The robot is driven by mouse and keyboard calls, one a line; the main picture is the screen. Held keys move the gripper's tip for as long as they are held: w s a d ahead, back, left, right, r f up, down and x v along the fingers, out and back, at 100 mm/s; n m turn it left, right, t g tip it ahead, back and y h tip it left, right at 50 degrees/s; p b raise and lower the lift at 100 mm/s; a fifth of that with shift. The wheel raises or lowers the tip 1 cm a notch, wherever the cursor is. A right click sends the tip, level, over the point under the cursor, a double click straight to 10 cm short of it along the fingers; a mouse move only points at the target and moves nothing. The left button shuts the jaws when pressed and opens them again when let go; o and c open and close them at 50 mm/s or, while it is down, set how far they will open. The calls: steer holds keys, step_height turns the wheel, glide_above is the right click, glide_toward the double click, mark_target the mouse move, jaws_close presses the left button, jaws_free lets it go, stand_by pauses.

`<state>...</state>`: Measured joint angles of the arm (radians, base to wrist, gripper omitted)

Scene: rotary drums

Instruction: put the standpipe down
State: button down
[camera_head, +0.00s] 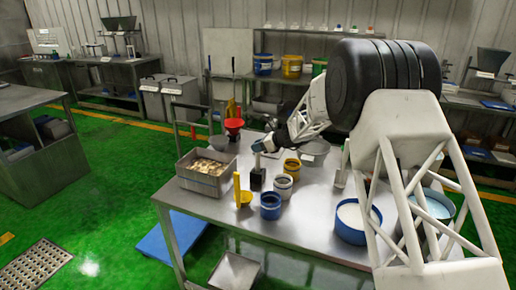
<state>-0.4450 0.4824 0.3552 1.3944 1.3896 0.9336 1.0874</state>
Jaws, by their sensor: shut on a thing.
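My gripper (266,145) is over the left half of the metal table (318,211), reaching in from the right. It is shut on the upper part of a small upright thing, which I take to be the standpipe (257,163). It has a narrow pale grey stem above a dark block-like foot (257,181). The fingers hide part of its top. The foot is very close to the tabletop; I cannot tell whether it touches.
A metal bin of pale lumps (190,178) stands left. A yellow scoop (241,193), blue pot (270,208), white pot (283,188) and yellow pot (292,168) crowd close by. A red funnel (234,127) is behind. Bare tabletop lies front-centre, left of a large blue tub (352,236).

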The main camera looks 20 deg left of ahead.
steer(key=shift+f, duration=0.35)
steer(key=c, duration=0.9)
jaws_free()
steer(key=v, duration=1.2)
steer(key=shift+d, duration=0.1)
